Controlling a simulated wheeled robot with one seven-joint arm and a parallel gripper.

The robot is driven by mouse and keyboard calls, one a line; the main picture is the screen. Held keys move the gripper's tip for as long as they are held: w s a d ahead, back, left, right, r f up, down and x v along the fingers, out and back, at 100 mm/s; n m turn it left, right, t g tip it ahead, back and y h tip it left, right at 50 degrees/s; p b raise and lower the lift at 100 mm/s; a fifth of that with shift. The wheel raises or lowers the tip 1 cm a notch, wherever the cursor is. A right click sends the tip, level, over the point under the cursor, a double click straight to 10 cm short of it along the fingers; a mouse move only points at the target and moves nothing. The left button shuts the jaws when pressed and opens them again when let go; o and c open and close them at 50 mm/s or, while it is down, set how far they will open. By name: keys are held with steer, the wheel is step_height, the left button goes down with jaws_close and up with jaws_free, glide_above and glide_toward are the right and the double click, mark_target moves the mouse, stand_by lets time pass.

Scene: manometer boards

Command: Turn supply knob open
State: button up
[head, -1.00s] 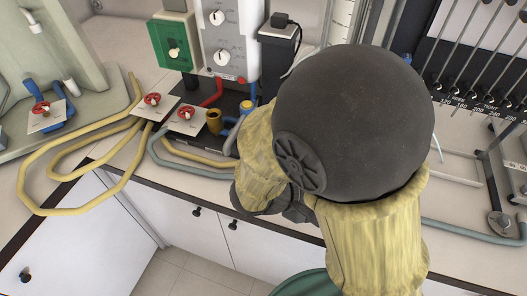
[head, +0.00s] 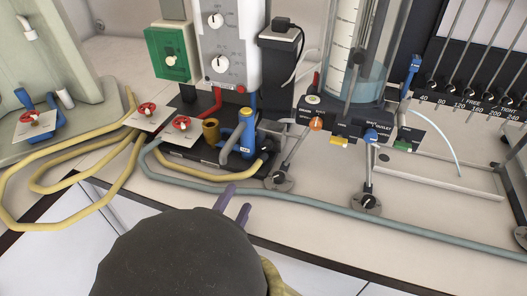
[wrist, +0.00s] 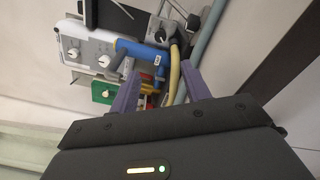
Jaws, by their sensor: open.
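Several knobs are in the head view, and I cannot read which is labelled supply. Red knobs on white plates are at the far left (head: 35,117), left of centre (head: 147,109) and by the black base (head: 181,123). An orange knob (head: 316,124) and a blue knob (head: 371,136) sit on the board under the clear cylinder. My gripper (head: 238,198) is open and empty, its purple fingers over the bench front edge, apart from every knob. In the wrist view my gripper (wrist: 163,74) has its fingers spread, with hoses and the blue cylinder (wrist: 141,52) beyond.
A grey control box (head: 228,45) with white dials and a green box (head: 167,55) stand at the back. Yellow hoses (head: 70,180) and a grey-green hose (head: 330,211) lie on the bench. A clear water cylinder (head: 355,75) and manometer tubes (head: 480,60) stand right.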

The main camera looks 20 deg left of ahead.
mark_target(266, 148)
steer(key=w, duration=0.5)
steer(key=w+d, duration=0.1)
steer(key=w, duration=1.1)
steer(key=shift+d+p, duration=0.15)
steer(key=shift+p, duration=0.25)
steer(key=shift+d, duration=0.1)
steer(key=shift+f, duration=0.1)
steer(key=c, duration=1)
